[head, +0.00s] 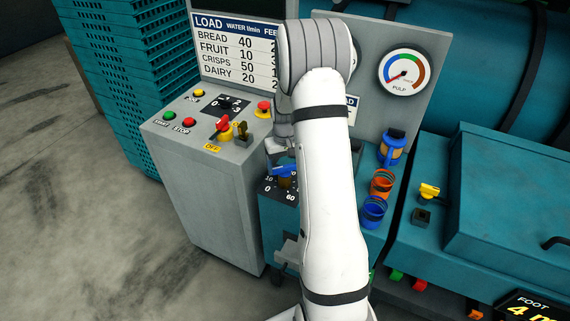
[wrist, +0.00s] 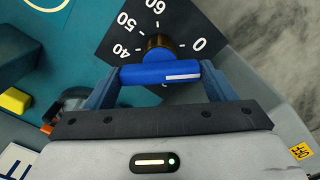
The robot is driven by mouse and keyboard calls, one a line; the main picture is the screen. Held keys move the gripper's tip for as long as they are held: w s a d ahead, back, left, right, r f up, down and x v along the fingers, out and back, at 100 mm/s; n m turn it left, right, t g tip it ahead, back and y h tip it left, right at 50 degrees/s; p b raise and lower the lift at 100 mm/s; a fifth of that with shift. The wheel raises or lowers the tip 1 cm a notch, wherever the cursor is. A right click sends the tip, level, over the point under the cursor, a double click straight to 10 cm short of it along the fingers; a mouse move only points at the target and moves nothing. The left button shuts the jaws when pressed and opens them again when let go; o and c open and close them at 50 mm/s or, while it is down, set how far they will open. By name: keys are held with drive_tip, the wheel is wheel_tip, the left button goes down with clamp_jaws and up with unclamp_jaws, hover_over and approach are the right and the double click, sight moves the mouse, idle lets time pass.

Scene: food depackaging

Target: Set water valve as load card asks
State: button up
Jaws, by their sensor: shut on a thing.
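The water valve has a blue handle (wrist: 140,74) with a white stripe toward its right end in the wrist view. It sits on a brass stem (wrist: 160,46) before a dark dial plate (wrist: 108,32) marked 40, 50, 60 and 0. My gripper (wrist: 162,76) is shut on the handle, one finger at each end. The stripe lies on the 0 side; its exact reading is unclear. In the head view the blue handle (head: 284,171) shows beside my white arm. The load card (head: 237,45) lists water: bread 40, fruit 10, crisps 50, dairy 20.
A grey control box (head: 205,165) with buttons and a red switch stands left of the valve. A pulp gauge (head: 404,72) is on the panel at right. Teal crates (head: 125,70) stack at back left.

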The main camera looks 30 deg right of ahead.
sight(285, 166)
drive_tip(key=shift+f+m, duration=0.1)
drive_tip(key=shift+m, duration=0.2)
drive_tip(key=m+b, duration=0.3)
drive_tip(key=shift+m, duration=0.3)
drive_tip(key=shift+m+b, duration=0.95)
drive_tip(key=shift+m, duration=1.35)
drive_tip(key=o, duration=1)
drive_tip(key=shift+r, duration=0.2)
wheel_tip(285, 166, up, 8)
drive_tip(key=shift+f+b, duration=0.2)
drive_tip(key=shift+b, duration=0.3)
